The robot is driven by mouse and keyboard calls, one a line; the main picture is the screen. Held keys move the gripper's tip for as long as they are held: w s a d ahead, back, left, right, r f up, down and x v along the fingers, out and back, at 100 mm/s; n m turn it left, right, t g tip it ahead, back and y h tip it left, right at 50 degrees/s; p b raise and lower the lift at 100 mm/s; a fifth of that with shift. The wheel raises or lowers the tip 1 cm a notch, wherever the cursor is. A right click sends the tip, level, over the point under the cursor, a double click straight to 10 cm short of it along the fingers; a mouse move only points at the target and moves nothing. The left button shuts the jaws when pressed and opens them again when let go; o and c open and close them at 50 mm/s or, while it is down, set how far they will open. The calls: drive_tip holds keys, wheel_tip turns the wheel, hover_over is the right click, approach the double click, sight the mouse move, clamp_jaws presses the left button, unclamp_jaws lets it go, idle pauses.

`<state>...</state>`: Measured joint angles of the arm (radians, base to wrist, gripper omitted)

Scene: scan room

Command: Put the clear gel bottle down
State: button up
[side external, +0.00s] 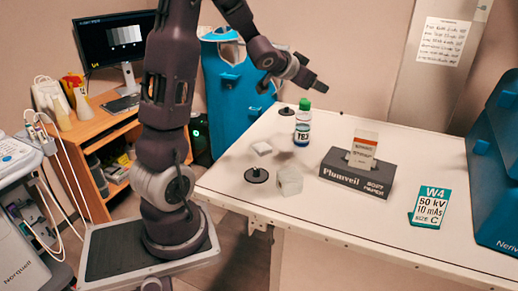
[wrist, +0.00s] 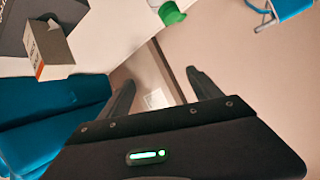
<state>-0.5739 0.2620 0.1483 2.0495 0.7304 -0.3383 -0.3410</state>
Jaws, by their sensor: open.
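The clear gel bottle (side external: 302,130), with a green cap and a blue-and-white label, stands upright on the white table in the side view. In the wrist view its green cap (wrist: 172,13) shows at the top edge; the rest of it is mostly cut off. My gripper (side external: 294,84) is above the table's back edge, a little above the cap and apart from it. In the wrist view my gripper (wrist: 160,80) has its two fingers spread, with nothing between them.
Right of the bottle, a dark grey box (side external: 355,178) carries a small orange-and-white box (side external: 362,148). A W4 card (side external: 430,205), a clear block (side external: 289,180), a white piece (side external: 262,147) and a black disc (side external: 256,175) lie on the table (side external: 330,225). A blue case (side external: 497,160) stands far right.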

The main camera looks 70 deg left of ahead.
drive_tip(key=s+d+r+g, duration=0.1)
drive_tip(key=s+d+r, duration=0.3)
drive_tip(key=d, duration=0.5)
drive_tip(key=s+d+f+m+g+h, duration=0.1)
drive_tip(key=s+d+f+g+h, duration=0.1)
drive_tip(key=s+d, duration=0.8)
drive_tip(key=s+d+f+m+g+h, duration=0.1)
drive_tip(key=s+d+h, duration=0.3)
drive_tip(key=s+d, duration=0.7)
drive_tip(key=s+f+g, duration=0.1)
drive_tip(key=s, duration=0.2)
drive_tip(key=shift+s+d+f+g, duration=0.15)
drive_tip(key=shift+s+d+g, duration=0.1)
drive_tip(key=shift+g, duration=0.05)
